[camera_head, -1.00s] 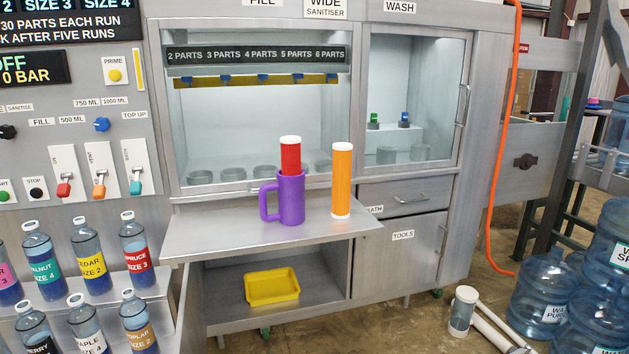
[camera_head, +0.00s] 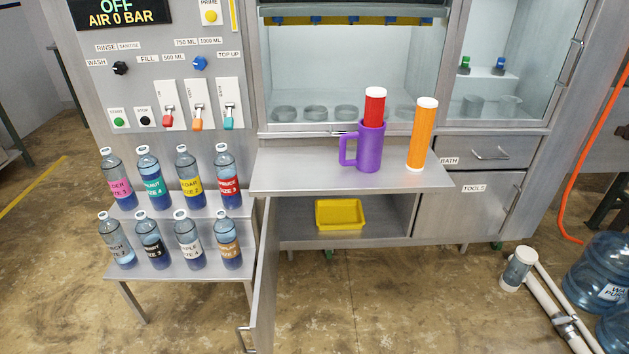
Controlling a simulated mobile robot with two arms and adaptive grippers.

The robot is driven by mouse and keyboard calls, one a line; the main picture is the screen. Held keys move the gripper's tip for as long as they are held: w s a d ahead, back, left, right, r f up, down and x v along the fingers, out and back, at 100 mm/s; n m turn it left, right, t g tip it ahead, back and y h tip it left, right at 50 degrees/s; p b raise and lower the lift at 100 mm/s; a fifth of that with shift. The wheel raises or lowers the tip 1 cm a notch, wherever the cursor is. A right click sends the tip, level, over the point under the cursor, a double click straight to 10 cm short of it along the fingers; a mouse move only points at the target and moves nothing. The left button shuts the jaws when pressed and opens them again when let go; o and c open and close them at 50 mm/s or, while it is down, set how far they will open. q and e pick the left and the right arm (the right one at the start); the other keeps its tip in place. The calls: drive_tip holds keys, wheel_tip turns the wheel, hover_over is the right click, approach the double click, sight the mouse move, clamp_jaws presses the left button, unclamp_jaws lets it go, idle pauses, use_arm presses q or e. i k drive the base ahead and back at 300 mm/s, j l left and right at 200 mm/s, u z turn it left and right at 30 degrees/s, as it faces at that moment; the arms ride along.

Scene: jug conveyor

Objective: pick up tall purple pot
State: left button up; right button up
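The tall purple pot (camera_head: 370,149) is a mug-like vessel with a handle on its left side. It stands upright on the steel shelf (camera_head: 290,171) in front of the glass cabinet. A red cylinder with a white cap (camera_head: 375,107) rises above its rim; it looks to be inside the pot, though its lower part is hidden. An orange cylinder with white ends (camera_head: 422,135) stands upright to the right of the pot, apart from it. Neither of my grippers shows in the head view.
Several labelled bottles (camera_head: 185,177) stand on a two-step rack at the left. An open cabinet door (camera_head: 264,285) juts forward below the shelf. A yellow tray (camera_head: 341,214) lies in the lower compartment. Pipes (camera_head: 548,300) and water jugs (camera_head: 603,275) are on the floor at right.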

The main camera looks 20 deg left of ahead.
sight(371, 140)
drive_tip(key=j, duration=0.9)
drive_tip(key=i+j, duration=0.1)
drive_tip(key=j, duration=0.85)
